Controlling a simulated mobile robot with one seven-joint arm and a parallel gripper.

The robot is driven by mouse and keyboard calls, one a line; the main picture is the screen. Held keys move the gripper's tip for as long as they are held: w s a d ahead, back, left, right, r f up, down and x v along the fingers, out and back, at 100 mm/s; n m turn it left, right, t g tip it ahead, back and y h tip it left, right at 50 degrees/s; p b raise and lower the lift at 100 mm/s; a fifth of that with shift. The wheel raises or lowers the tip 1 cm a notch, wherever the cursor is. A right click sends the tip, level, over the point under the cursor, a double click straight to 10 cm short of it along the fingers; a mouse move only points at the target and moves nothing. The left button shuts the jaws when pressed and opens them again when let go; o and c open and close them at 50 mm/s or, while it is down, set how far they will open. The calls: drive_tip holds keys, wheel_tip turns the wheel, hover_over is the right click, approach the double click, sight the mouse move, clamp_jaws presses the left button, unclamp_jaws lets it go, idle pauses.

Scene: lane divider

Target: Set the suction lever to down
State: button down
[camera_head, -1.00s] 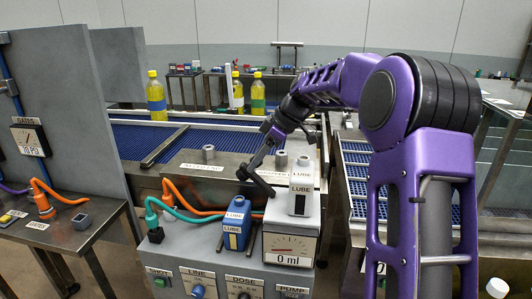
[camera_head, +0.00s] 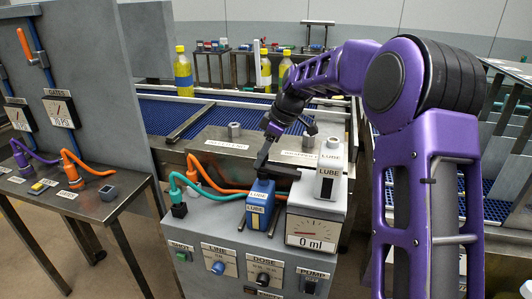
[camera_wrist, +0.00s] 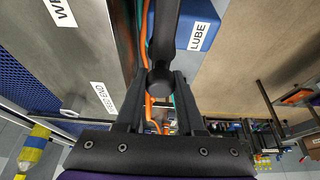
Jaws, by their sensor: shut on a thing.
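A dark lever bar (camera_head: 282,171) lies above the grey machine, just behind a blue LUBE can (camera_head: 260,204). My gripper (camera_head: 262,160) is shut on the lever's left end. In the wrist view the lever (camera_wrist: 168,42) runs down from the top edge to a round end between the fingers of my gripper (camera_wrist: 160,92). No label marking it as the suction lever is readable. The lever's far end is cut off in the wrist view, and its pivot is hard to make out in the head view.
A white LUBE container (camera_head: 330,172) stands close right of the lever, above a 0 ml gauge (camera_head: 312,233). Green and orange hoses (camera_head: 205,180) curve at its left. A grey panel (camera_head: 100,80) stands at the left. A blue conveyor (camera_head: 215,113) runs behind.

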sight(284, 170)
drive_tip(key=shift+a+f, duration=0.2)
drive_tip(key=shift+a, duration=0.2)
drive_tip(key=c, duration=0.5)
unclamp_jaws()
drive_tip(key=shift+d, duration=0.1)
drive_tip(key=shift+d+r, duration=0.1)
drive_tip(key=shift+r, duration=0.05)
drive_tip(key=p+v, duration=0.1)
drive_tip(key=v, duration=1.6)
drive_tip(key=shift+p, duration=0.4)
